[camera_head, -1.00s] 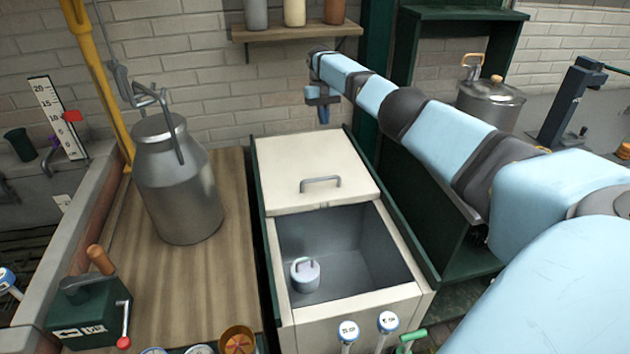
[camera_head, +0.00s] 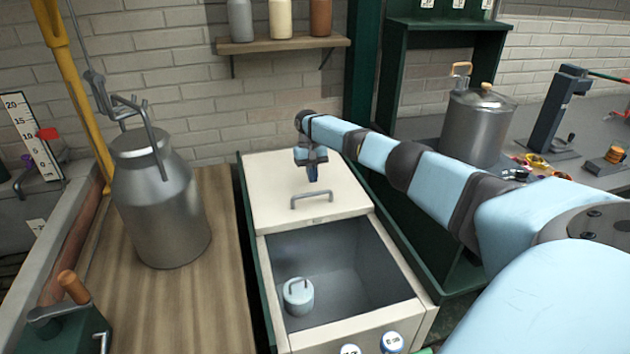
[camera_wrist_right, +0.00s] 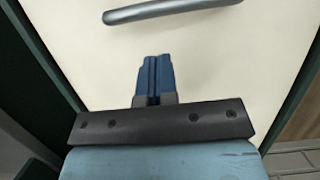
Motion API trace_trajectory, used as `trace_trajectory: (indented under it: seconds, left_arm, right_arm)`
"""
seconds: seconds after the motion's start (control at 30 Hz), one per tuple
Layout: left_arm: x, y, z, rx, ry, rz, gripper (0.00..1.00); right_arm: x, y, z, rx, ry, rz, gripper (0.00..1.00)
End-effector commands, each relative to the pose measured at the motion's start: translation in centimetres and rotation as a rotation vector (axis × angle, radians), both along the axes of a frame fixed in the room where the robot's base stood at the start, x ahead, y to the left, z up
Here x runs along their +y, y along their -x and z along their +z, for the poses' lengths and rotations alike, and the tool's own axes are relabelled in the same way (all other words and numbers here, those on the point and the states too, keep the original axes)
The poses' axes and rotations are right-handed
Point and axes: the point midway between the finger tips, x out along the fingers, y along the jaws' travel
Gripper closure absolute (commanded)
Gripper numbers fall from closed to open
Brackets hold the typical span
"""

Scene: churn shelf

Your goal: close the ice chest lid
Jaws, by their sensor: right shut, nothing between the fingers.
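The ice chest (camera_head: 270,318) stands in the middle of the head view. Its cream lid (camera_head: 270,183) covers the back part, and the front part is open. A grey bar handle (camera_head: 312,198) lies across the lid near its front edge; it also shows at the top of the right wrist view (camera_wrist_right: 165,9). A small light-coloured lidded pot (camera_head: 298,297) sits inside the open part. My right gripper (camera_head: 313,178) is over the lid, behind the handle and apart from it. Its fingers (camera_wrist_right: 155,75) are shut and empty. My left gripper is not in view.
A large metal milk can (camera_head: 160,205) stands on the wooden counter (camera_head: 215,270) left of the chest. A wall shelf (camera_head: 285,44) holds bottles.

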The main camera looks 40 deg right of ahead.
Motion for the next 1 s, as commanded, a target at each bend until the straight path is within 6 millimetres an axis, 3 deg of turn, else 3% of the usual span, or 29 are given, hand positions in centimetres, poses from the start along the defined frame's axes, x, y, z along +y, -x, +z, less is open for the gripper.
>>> trace_trajectory:
  seconds: [0.3, 0.77, 1.0]
  left_arm:
    - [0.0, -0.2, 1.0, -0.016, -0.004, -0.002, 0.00]
    - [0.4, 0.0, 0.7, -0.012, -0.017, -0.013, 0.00]
    - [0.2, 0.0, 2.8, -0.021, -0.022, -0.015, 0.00]
  right_arm:
    - [1.2, 2.3, -0.4, 0.003, -0.001, 0.000, 1.00]
    - [1.3, 2.5, -0.5, 0.002, 0.000, -0.001, 1.00]
    - [1.8, 3.5, 0.1, 0.004, 0.000, 0.001, 1.00]
